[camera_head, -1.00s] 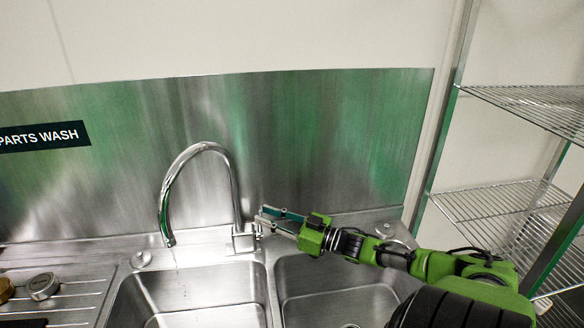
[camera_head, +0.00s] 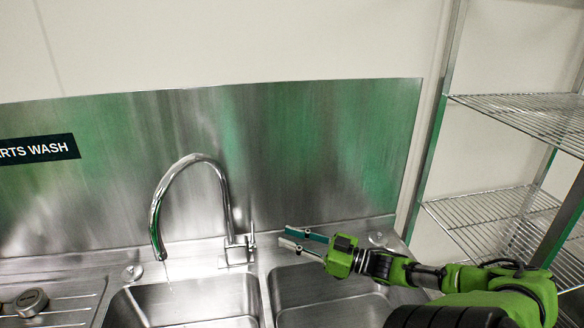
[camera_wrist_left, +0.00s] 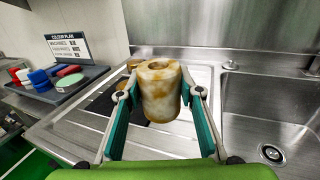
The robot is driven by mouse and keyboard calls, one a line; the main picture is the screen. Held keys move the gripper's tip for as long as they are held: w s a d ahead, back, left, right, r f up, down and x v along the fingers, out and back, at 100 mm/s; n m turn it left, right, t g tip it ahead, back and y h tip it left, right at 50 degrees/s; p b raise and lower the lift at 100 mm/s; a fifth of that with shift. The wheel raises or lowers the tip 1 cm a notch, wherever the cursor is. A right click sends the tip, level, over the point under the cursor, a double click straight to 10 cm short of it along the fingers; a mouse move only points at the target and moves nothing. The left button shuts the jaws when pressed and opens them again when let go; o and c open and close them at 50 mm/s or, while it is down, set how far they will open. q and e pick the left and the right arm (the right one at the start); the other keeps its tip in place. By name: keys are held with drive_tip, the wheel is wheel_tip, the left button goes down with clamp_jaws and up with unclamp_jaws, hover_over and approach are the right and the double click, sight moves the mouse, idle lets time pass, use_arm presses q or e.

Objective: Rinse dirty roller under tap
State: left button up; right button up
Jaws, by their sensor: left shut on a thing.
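The dirty roller (camera_wrist_left: 161,95), a pale cylinder with brown stains, is between the teal fingers of my left gripper (camera_wrist_left: 158,92) in the left wrist view. It is above the ribbed drainboard, left of a sink basin. My left gripper is outside the head view. The curved metal tap (camera_head: 193,160) stands behind the double sink. A thin stream of water (camera_head: 168,277) shows below its spout. My right gripper (camera_head: 286,237) is open and empty, just right of the tap's upright lever (camera_head: 252,232), with a small gap between them.
The left basin (camera_head: 190,303) lies under the spout, and the right basin (camera_head: 320,295) is beside it. A round metal part (camera_head: 30,301) is on the drainboard. A wire shelf (camera_head: 490,215) stands at right. A tray (camera_wrist_left: 55,88) holds coloured brushes and pads.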

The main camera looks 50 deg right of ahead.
idle(0.4)
use_arm(q)
drive_tip(key=s+d+r+m+g+h, duration=0.1)
drive_tip(key=s+d+m+g+h, duration=0.15)
drive_tip(key=d, duration=1.05)
drive_tip(key=s+d+r+m+g+h, duration=0.15)
drive_tip(key=d+m+g+h, duration=0.25)
drive_tip(key=d, duration=0.8)
drive_tip(key=s+d+r+m+g+h, duration=0.1)
drive_tip(key=s+d+m+g+h, duration=0.25)
drive_tip(key=d, duration=0.95)
drive_tip(key=shift+n, duration=0.4)
drive_tip(key=shift+w+d+f, duration=0.15)
drive_tip(key=shift+w+d, duration=0.1)
drive_tip(key=shift+w, duration=0.55)
drive_tip(key=shift+w+d+f, duration=0.2)
drive_tip(key=shift+w, duration=0.6)
drive_tip(key=shift+w+d+f, duration=0.15)
drive_tip(key=shift+w+d, duration=0.1)
drive_tip(key=shift+w, duration=0.55)
use_arm(e)
drive_tip(key=m+h, duration=0.5)
drive_tip(key=h, duration=0.2)
approach(252, 227)
drive_tip(key=w, duration=0.3)
drive_tip(key=w+d, duration=0.1)
drive_tip(key=w, duration=0.6)
drive_tip(key=shift+w+d+f, duration=0.25)
drive_tip(key=shift+d, duration=0.05)
